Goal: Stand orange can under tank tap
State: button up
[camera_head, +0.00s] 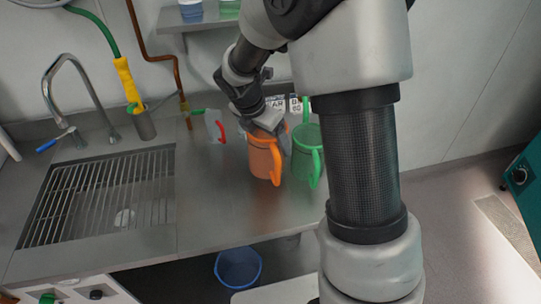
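The orange can (262,160) stands upright on the steel counter, with its handle toward the front right. My gripper (272,130) points down at the can's top from behind. One grey finger shows at the rim's right side, the other is hidden, so I cannot tell whether the gripper holds the can. A green can (308,152) stands close on the right. A clear vessel with a red handle-like part (220,132) is left of the orange can. A copper pipe (177,75) comes down the wall behind it, with a small green fitting. I cannot make out a tank tap for certain.
A sink with a wire rack (98,198) and a curved faucet (68,62) lies left. A yellow-handled hose nozzle (128,85) stands behind. Labels (276,103) show behind the cans. A blue bucket (238,267) is below the counter. Counter in front of the orange can is clear.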

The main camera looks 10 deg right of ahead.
jog(key=shift+f+b, duration=0.3)
jog(key=shift+f, duration=2.6)
jog(key=shift+f, duration=0.2)
jog(key=o, duration=1.2)
jog(key=shift+c, duration=0.2)
jog(key=shift+r, duration=0.1)
